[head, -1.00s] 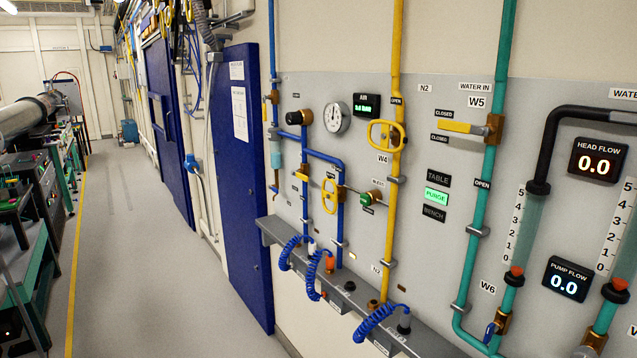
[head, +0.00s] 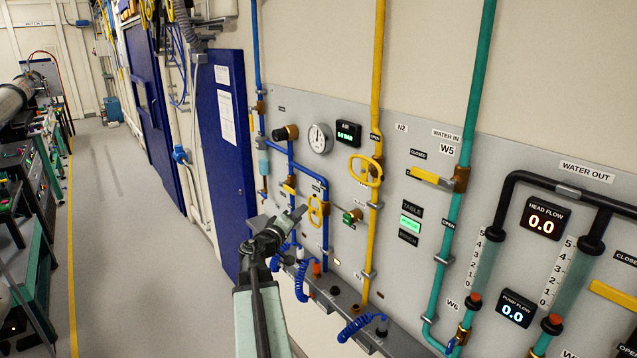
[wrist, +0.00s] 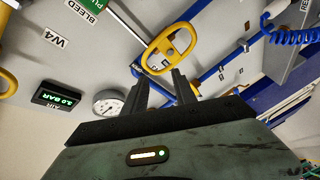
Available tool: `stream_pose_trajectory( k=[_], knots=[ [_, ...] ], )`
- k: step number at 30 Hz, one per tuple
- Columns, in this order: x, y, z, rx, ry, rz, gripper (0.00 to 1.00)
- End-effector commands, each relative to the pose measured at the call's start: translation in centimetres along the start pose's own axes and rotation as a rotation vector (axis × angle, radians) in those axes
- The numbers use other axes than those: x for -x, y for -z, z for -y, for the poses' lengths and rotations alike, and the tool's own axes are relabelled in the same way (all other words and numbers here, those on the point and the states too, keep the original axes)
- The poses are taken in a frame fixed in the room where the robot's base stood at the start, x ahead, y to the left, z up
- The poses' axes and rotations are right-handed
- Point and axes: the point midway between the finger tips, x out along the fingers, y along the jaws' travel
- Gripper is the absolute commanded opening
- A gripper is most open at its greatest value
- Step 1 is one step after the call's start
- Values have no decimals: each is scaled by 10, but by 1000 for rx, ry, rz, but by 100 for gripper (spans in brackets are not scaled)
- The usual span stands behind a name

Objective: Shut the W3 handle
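No W3 label is readable. A yellow oval handle (head: 315,210) sits on a blue pipe, left of the yellow pipe; it is probably W3. In the wrist view this oval handle (wrist: 168,50) lies just beyond my fingertips. My gripper (wrist: 160,78) is open, its two dark fingers apart with nothing between them. In the head view my gripper (head: 290,217) is in front of the panel, below and left of the oval handle. No contact is visible. A second yellow oval handle (head: 365,170), on the yellow pipe, is near the W4 label (wrist: 57,39).
A round gauge (head: 320,138) and the air display (head: 348,132) are above. A ledge (head: 345,310) with blue coiled hoses runs below. Open floor (head: 130,230) lies to the left.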

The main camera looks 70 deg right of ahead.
Motion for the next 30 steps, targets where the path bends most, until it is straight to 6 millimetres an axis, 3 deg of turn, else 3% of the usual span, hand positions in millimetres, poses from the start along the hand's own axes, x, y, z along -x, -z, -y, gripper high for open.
stream_pose_trajectory(
  k=[1, 4, 11, 22, 30],
  knots=[
    [-9, -4, -16, 15, -21, -4, 33],
    [-16, -8, -25, 32, -40, -14, 33],
    [-26, -8, -23, 32, -41, -13, 33],
    [-89, -7, -26, 32, -41, -12, 33],
    [-94, -8, -27, 32, -40, -12, 33]
  ],
)
